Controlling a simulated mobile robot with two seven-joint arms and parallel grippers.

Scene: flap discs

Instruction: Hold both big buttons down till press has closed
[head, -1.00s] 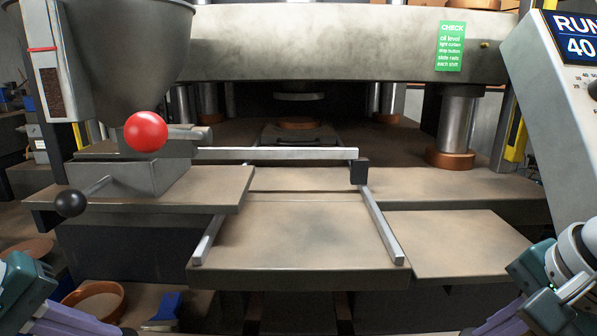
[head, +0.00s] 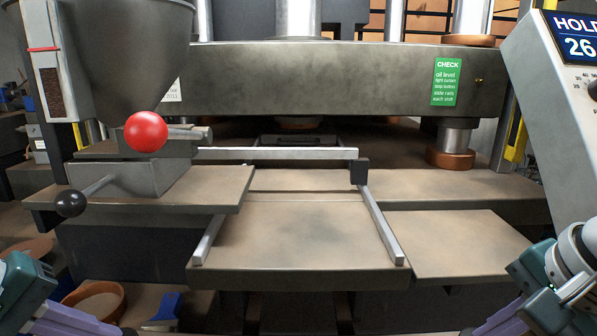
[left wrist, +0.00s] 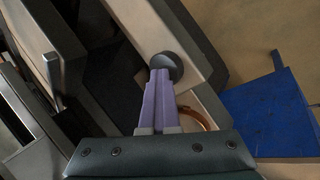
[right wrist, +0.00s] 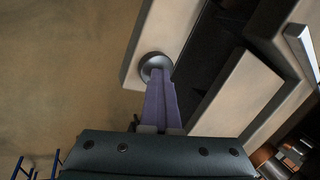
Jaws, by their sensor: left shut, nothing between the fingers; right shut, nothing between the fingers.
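In the left wrist view a dark round button (left wrist: 174,60) sits on a pale panel. My left gripper (left wrist: 160,74) is shut and empty, its fingertips against that button. In the right wrist view another round button (right wrist: 149,62) sits on a pale panel. My right gripper (right wrist: 158,73) is shut and empty, its fingertips against it. The fingertips hide part of each button, so how deep they are pushed is unclear. In the head view the press's heavy upper beam (head: 330,85) is low, and little gap shows under its middle. The display (head: 577,35) reads HOLD 26.
A hopper (head: 125,55) and a red ball knob (head: 146,131) stand at left. A black-knobbed lever (head: 70,203) sticks out below them. The front plate (head: 300,240) between two rails is bare. A blue object (left wrist: 265,110) lies below, near my left gripper.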

